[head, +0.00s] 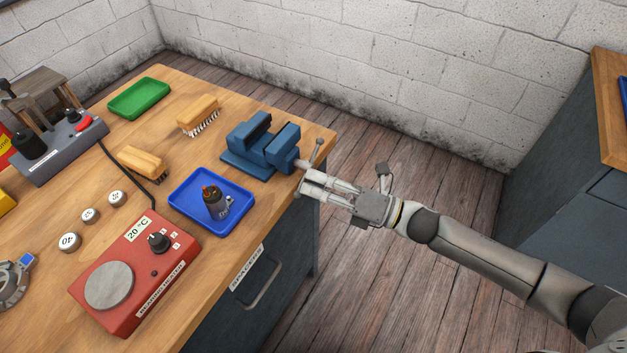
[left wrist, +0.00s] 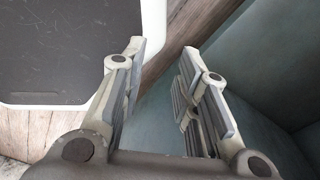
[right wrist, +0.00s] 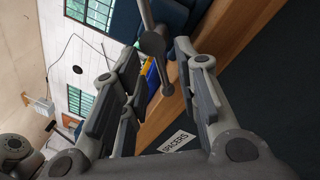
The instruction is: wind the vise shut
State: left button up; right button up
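The blue vise (head: 248,162) stands at the bench's far right corner, with a gap between its jaws. Its grey handle bar (head: 317,151) sticks out past the bench edge. In the right wrist view the vise handle (right wrist: 153,43) shows its round hub and crossing bar between my fingertips. My right gripper (head: 308,184) is at the handle, its fingers open around it, with space visible on both sides. Contact cannot be told. My left gripper (left wrist: 163,48) is open and empty in the left wrist view, and is outside the head view.
A blue tray (head: 181,204) holding a dark can (head: 217,204) lies in front of the vise. Brushes (head: 198,113), a green tray (head: 139,98) and a red bearing heater (head: 135,280) are also on the bench. Free floor lies right of the bench.

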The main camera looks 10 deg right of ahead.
jog(key=v, duration=1.1)
jog(key=shift+r, duration=0.1)
jog(key=s+a+r+m+h+p, duration=0.2)
jog(key=a+r+h+p, duration=0.25)
jog(key=p, duration=0.75)
jog(key=d+f+p+x, duration=0.1)
jog(key=p+x, duration=0.1)
jog(key=x, duration=0.8)
jog(key=shift+w+a+f+h+p, duration=0.25)
jog(key=shift+w+a+h+p, duration=0.1)
jog(key=shift+w, duration=0.2)
jog(key=shift+c, duration=0.2)
grip_shut()
